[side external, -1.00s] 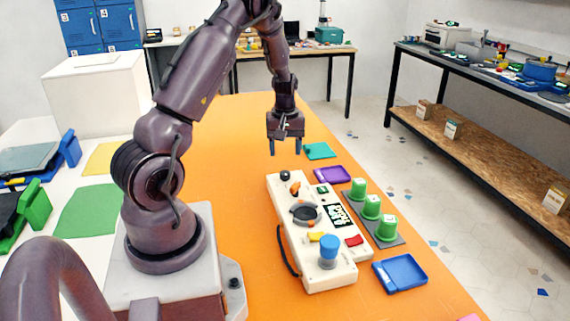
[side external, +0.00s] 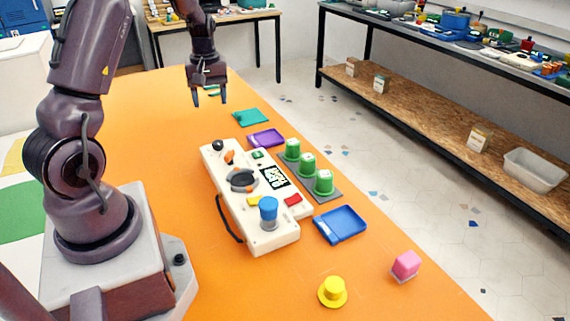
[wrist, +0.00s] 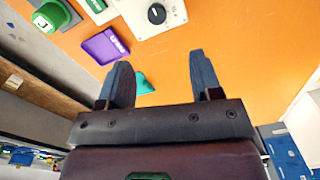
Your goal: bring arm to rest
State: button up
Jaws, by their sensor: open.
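My gripper (side external: 210,97) hangs above the far part of the orange table, fingers pointing down, open and empty. In the wrist view its two dark blue fingers (wrist: 160,85) stand apart with only orange tabletop and part of a teal tray (wrist: 144,84) between and beyond them. The teal tray also shows in the side view (side external: 250,118), to the right of and below my gripper. My gripper touches nothing that I can see.
A white control box (side external: 238,215) with knobs and a blue button stands mid-table. Beside it are green buttons on a grey plate (side external: 327,193), a purple tray (side external: 265,138) and a blue tray (side external: 341,225). A yellow piece (side external: 332,292) and a pink cube (side external: 405,265) sit near the front.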

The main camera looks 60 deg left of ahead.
jog(key=s+d+r+m+t, duration=0.2)
jog(key=d+r+m, duration=0.3)
jog(key=d, duration=0.5)
jog(key=s+d+r+m+t, duration=0.2)
jog(key=d+r+m, duration=0.3)
jog(key=d, duration=0.5)
jog(key=s+d+r+m+t, duration=0.1)
jog(key=s+d+r+m, duration=0.3)
jog(key=d+r, duration=0.3)
jog(key=d+m, duration=0.1)
jog(key=d, duration=0.3)
jog(key=shift+t, duration=0.4)
